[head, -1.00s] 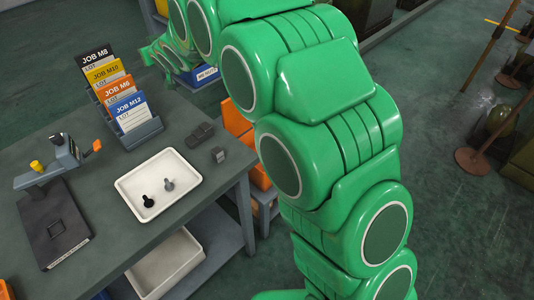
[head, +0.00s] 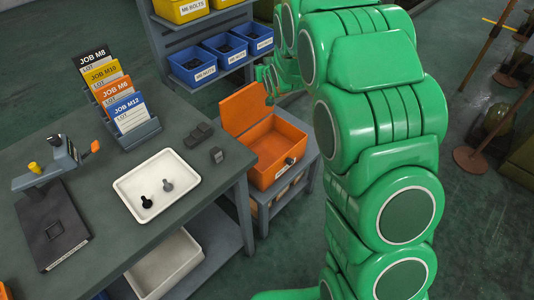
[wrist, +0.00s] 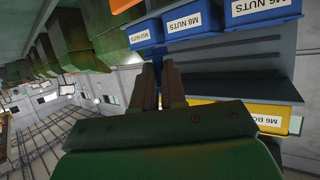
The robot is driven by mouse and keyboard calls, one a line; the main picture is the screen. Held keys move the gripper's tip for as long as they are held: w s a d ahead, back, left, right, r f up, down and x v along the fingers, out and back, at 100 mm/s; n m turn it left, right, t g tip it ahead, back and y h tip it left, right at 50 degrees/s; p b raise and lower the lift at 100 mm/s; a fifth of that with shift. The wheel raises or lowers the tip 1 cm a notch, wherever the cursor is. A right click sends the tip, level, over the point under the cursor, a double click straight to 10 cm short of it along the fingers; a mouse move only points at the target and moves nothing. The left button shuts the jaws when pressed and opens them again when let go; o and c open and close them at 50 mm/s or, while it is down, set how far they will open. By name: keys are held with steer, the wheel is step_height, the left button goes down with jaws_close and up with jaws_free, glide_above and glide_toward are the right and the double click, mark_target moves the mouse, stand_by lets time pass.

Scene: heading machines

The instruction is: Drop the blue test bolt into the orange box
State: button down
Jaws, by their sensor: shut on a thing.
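The orange box (head: 262,178) stands to the right of the workbench with its lid (head: 256,106) raised at the back and its inside in view. My gripper (head: 268,98) shows small above and behind the box, close to the raised lid, partly covered by my green arm. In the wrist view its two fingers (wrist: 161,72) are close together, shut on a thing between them.
A white tray (head: 135,208) on the workbench (head: 105,255) holds a black bolt and a grey bolt. Blue bins (head: 195,73) and yellow bins (head: 180,13) fill a rack behind the box. Job cards stand at the back of the bench. The space over the box is open.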

steer(key=d+f, duration=0.8)
steer(key=d, duration=0.3)
steer(key=a+f+n+g+y, duration=0.2)
steer(key=a+f+n+y, duration=0.1)
steer(key=f, duration=0.9)
steer(key=a+f+n+g+y, duration=0.2)
steer(key=a+f+n+y, duration=0.1)
steer(key=f, duration=1)
steer(key=shift+s+a+f+n+y, duration=0.25)
steer(key=shift+s+a+n+y, duration=0.15)
steer(key=shift+a+n, duration=0.1)
steer(key=c, duration=1.1)
jaws_free()
